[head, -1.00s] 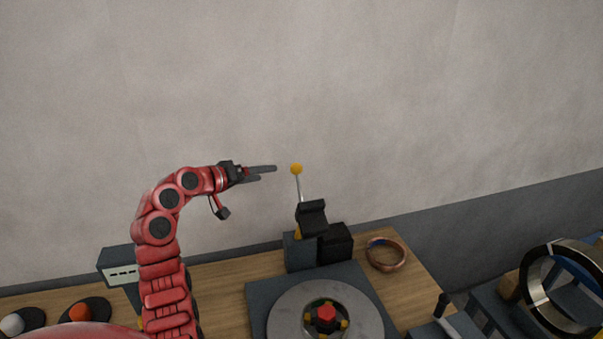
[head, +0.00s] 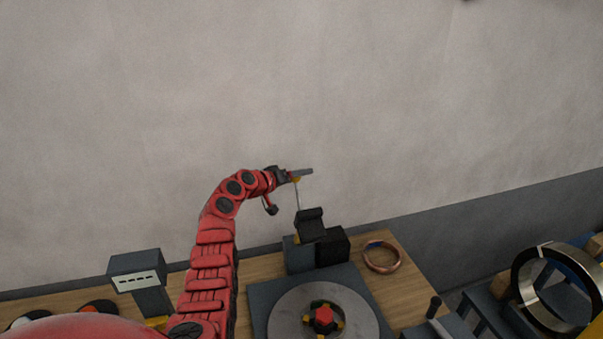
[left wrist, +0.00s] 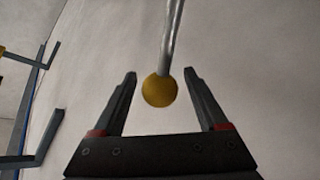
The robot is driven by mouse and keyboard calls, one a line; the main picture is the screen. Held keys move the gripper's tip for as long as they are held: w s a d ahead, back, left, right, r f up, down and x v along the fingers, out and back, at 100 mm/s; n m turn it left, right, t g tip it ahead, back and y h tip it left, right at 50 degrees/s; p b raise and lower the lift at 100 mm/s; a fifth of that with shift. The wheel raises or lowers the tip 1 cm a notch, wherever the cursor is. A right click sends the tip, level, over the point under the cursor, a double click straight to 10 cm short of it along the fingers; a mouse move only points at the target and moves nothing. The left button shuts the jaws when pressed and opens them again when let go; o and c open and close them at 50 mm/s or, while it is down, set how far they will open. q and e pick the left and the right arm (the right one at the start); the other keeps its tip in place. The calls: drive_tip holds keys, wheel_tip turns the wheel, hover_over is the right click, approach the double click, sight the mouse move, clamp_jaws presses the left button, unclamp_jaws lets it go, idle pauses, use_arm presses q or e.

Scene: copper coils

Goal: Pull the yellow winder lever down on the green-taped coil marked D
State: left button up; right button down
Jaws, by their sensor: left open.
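The winder lever is a thin metal rod (head: 298,197) with a yellow ball knob (head: 297,180) on top. It stands upright from a dark block (head: 311,224) behind the round plate. My left gripper (head: 303,172) is at the knob and hides part of it in the head view. In the left wrist view the open fingers (left wrist: 160,88) stand on either side of the yellow knob (left wrist: 160,91), with gaps visible on both sides. The green-taped coil marked D cannot be made out. My right gripper is not in view.
A round grey plate (head: 287,315) with a red hub (head: 323,315) is below the lever. A copper ring (head: 382,258) lies on the wooden table (head: 405,286) to the right. A grey box on a post (head: 136,270) stands left. The wall behind is bare.

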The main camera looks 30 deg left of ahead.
use_arm(q)
drive_tip(key=shift+x, duration=0.85)
clamp_jaws()
idle(1.0)
